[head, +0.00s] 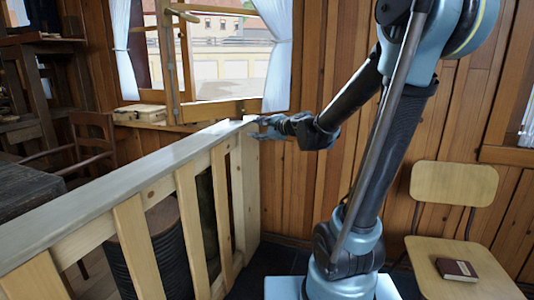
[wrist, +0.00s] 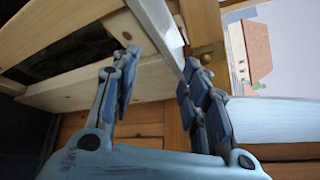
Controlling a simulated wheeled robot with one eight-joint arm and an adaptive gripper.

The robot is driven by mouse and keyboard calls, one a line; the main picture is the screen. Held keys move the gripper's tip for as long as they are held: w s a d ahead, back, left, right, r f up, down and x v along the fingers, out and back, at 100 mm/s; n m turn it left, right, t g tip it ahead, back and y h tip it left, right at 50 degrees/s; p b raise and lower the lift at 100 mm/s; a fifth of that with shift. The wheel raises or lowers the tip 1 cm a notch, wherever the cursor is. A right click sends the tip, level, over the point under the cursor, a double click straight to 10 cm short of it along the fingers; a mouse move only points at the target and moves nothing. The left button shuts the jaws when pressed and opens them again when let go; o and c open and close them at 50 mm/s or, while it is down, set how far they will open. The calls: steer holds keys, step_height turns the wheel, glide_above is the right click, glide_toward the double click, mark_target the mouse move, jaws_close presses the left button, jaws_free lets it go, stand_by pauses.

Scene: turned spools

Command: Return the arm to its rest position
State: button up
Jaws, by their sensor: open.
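My gripper (head: 262,128) is at the far end of the light wooden railing (head: 130,170), close to its end post and just below the level of the top rail. I cannot tell whether it touches the wood. In the wrist view my gripper (wrist: 158,72) has its two jointed fingers apart, with nothing held between them. Pale wooden bars of the railing (wrist: 70,92) show behind the fingers there. My arm reaches from its base at the right across to the left, bent at the elbow, in front of the plank wall.
A wooden chair (head: 455,185) with a dark red book (head: 457,268) on its seat stands at the right. A dark barrel (head: 155,255) is behind the railing. A small case (head: 140,113) rests below the curtained window (head: 228,50). A dark table (head: 30,195) is at the left.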

steer(key=s+d+f+n+g+h, duration=0.3)
steer(key=s+d+f+n, duration=0.2)
steer(key=s, duration=0.5)
steer(key=s+d+f+n+g+h, duration=0.3)
steer(key=s+d+f+n, duration=0.3)
steer(key=s+d+f, duration=0.3)
steer(key=s+d+f+n+g+h, duration=0.3)
steer(key=s+d, duration=0.5)
steer(key=s, duration=0.5)
step_height(320, 180, down, 4)
steer(key=n+h, duration=0.1)
steer(key=n, duration=0.1)
steer(key=shift+s+d+n, duration=0.2)
steer(key=shift+d+n, duration=0.1)
steer(key=shift+d, duration=0.05)
steer(key=shift+r, duration=0.1)
steer(key=shift+w+f, duration=0.2)
steer(key=shift+w, duration=0.3)
